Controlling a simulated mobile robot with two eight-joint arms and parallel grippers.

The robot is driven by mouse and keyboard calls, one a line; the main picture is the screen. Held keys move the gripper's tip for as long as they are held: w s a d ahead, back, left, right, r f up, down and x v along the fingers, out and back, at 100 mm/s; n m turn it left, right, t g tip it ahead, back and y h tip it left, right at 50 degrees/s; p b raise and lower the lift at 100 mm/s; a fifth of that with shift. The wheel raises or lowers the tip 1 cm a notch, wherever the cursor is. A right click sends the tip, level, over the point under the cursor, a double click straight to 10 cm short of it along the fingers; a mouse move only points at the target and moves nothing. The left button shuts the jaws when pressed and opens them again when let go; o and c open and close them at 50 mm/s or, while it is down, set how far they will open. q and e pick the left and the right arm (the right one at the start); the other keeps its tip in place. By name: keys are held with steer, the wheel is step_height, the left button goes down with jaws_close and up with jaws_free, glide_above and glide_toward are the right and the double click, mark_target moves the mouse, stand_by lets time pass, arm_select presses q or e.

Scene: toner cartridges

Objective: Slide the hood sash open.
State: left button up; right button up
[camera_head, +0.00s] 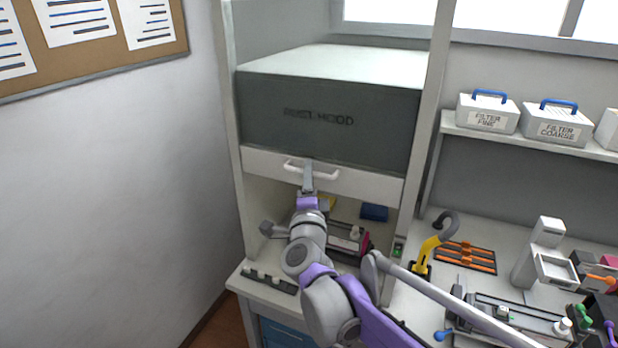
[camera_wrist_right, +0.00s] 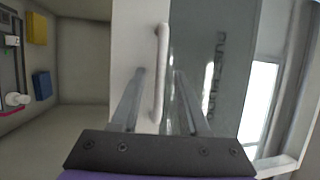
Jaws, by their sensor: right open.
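The hood sash (camera_head: 365,185) is a pale panel just under the dark grey hood front (camera_head: 290,112). It sits high, and the hood opening below it is uncovered. Its white bar handle (camera_head: 327,173) runs across the front. My right gripper (camera_head: 308,168) is at the handle, near its middle. In the right wrist view, the open fingers of the right gripper (camera_wrist_right: 159,75) stand on either side of the handle (camera_wrist_right: 161,60), with gaps showing. The sash (camera_wrist_right: 138,45) lies behind them. My left gripper is not in view.
Inside the hood are a blue block (camera_head: 374,212) and a cartridge stand (camera_head: 345,238), partly hidden by my arm. Side posts frame the opening. A yellow hooked tool (camera_head: 430,250) and orange-barred rack (camera_head: 466,257) stand right of it. Filter boxes (camera_head: 488,112) sit on a shelf.

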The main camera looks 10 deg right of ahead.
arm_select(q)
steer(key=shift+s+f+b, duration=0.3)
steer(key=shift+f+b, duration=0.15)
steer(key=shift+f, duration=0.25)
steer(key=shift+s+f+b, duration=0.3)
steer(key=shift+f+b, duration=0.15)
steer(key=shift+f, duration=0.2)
arm_select(e)
steer(key=v, duration=1.1)
steer(key=s+a+f+n+g+y, duration=0.2)
steer(key=s+f+n+g+y, duration=0.45)
steer(key=f+n, duration=0.7)
steer(key=s+d+f+n+g+h, duration=0.1)
steer(key=s+d+f+n+g, duration=0.2)
steer(key=s+d+f, duration=0.2)
steer(key=s+d+f+n+g+h, duration=0.1)
steer(key=s+d+f+n+g, duration=0.2)
steer(key=s+f, duration=0.8)
steer(key=shift+s+d+g+h, duration=0.4)
steer(key=shift+d+g, duration=0.35)
steer(key=shift+d, duration=0.25)
